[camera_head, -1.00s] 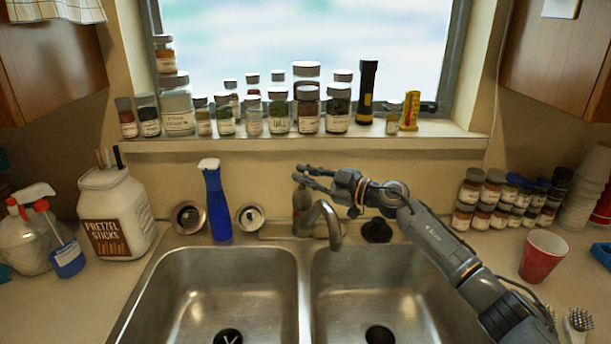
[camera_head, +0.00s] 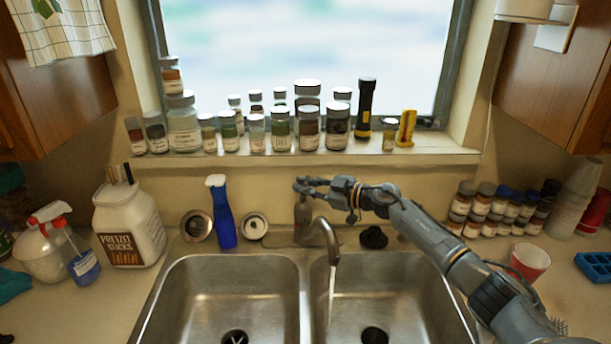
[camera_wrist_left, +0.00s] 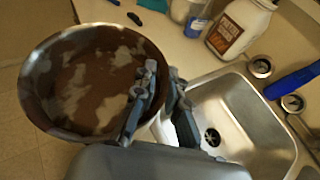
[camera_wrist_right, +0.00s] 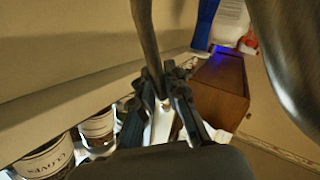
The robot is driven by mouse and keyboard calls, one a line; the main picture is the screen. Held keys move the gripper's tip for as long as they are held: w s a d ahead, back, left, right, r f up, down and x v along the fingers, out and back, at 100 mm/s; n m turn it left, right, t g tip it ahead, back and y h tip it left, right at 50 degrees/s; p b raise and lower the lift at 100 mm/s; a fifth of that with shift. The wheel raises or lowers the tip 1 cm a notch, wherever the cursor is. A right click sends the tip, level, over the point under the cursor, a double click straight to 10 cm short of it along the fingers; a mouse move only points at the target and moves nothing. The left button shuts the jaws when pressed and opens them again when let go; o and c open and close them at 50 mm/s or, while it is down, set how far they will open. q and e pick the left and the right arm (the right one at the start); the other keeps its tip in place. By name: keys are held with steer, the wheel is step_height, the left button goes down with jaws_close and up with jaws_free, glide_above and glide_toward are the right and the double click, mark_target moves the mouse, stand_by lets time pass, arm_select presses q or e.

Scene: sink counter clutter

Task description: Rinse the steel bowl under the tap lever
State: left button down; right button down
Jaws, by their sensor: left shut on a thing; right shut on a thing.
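The steel bowl (camera_wrist_left: 90,80), with brown and pale patches inside, is in the left wrist view, held over the area left of the sink. My left gripper (camera_wrist_left: 160,85) is shut on its rim; bowl and left gripper are out of the head view. The tap (camera_head: 324,235) pours a thin stream of water (camera_head: 331,290) into the right basin (camera_head: 400,285). My right gripper (camera_head: 303,184) is behind the tap. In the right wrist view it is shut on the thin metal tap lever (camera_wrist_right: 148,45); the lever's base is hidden.
The left basin (camera_head: 230,290) is empty. Several spice jars line the sill (camera_head: 300,160), and more (camera_head: 500,210) stand at the right beside a red cup (camera_head: 529,262).

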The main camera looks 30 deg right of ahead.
steer(key=shift+w+r, duration=0.1)
stand_by(0.3)
steer(key=c, duration=1.3)
jaws_free()
steer(key=shift+c, duration=0.2)
steer(key=shift+d, duration=0.1)
steer(key=v, duration=1.2)
